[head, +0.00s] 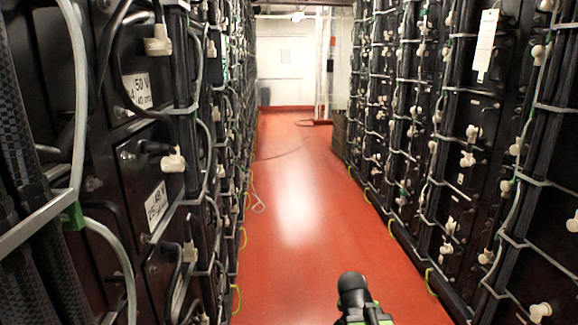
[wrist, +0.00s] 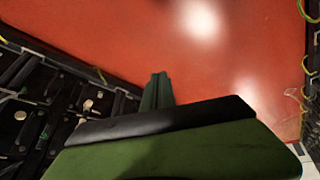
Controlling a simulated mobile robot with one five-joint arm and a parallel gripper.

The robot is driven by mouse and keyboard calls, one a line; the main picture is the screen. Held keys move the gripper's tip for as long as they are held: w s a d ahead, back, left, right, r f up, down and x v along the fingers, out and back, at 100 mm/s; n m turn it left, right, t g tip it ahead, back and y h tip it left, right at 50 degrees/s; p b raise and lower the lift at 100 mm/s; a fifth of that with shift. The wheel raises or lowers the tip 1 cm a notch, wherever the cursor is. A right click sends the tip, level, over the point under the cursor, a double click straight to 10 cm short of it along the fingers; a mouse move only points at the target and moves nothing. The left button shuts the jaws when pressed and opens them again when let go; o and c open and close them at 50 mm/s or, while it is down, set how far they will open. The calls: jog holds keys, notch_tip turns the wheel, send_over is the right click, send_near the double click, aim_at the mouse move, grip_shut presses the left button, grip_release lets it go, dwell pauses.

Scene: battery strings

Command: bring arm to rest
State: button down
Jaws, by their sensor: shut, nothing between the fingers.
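My arm (head: 356,298), black with green parts, shows at the bottom of the head view, right of centre, over the red floor. Most of it is below the frame. In the wrist view my gripper (wrist: 157,84) shows as narrow dark green fingers close together, shut and empty. It points towards the red floor (wrist: 200,55) and is apart from the racks. A broad green and black part of my own body fills the lower middle of the wrist view and hides what lies behind it.
Tall battery racks line the aisle on the left (head: 150,150) and right (head: 480,130), with cables and pale connectors sticking out. The red floor (head: 295,200) between them is mostly clear. A thin cable (head: 256,200) lies near the left rack. A white wall (head: 285,60) closes the far end.

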jog(key=s+a+f+n+g+y, duration=0.3)
jog(key=s+a+n+g, duration=0.1)
jog(key=s+a+n, duration=0.3)
notch_tip(320, 180, up, 28)
jog(key=s+p, duration=0.1)
jog(key=p, duration=2.6)
jog(key=shift+s+f+m, duration=0.15)
jog(key=shift+f+m, duration=0.1)
jog(key=shift+m, duration=0.15)
